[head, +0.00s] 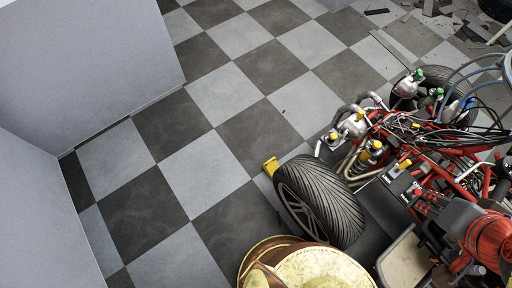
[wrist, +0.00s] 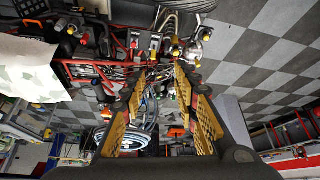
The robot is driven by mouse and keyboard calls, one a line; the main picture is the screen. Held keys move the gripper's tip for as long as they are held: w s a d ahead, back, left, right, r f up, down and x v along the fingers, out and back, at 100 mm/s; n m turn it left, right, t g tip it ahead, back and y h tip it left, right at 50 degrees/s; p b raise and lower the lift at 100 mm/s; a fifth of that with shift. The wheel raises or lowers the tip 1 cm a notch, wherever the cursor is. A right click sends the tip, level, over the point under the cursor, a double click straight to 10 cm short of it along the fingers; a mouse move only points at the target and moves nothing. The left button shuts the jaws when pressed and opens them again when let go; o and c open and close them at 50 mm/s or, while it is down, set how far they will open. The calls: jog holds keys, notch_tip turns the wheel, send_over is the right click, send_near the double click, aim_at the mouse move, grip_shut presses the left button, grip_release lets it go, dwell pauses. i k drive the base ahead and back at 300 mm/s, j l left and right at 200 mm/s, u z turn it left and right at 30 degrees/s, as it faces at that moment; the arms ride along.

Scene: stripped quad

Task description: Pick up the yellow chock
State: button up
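The yellow chock (head: 271,166) is a small block on the checkered floor in the head view. It sits close against the left side of the black front tyre (head: 318,200); I cannot tell whether they touch. My gripper (wrist: 161,76) shows in the wrist view, its long yellow fingers spread apart with a clear gap and nothing held between them. I cannot make out the chock in the wrist view. The gripper's fingers cannot be made out in the head view.
The stripped red-framed quad (head: 400,165), with hoses, pipes and wires, fills the right of the head view. Grey walls (head: 85,60) stand at the left. The checkered floor (head: 185,165) left of the chock is clear. Debris (head: 440,12) lies at the top right.

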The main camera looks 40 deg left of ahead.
aim_at(271, 165)
jog(key=u, duration=1.45)
jog(key=i+j+z, duration=0.1)
jog(key=z, duration=0.3)
jog(key=j+z, duration=0.2)
jog(key=z, duration=0.2)
jog(key=i+j+z, duration=0.2)
jog(key=j+z, duration=0.15)
jog(key=j, duration=0.75)
jog(key=j+z, duration=0.3)
jog(key=j, duration=0.85)
jog(key=i+j, duration=0.1)
jog(key=j, duration=1.4)
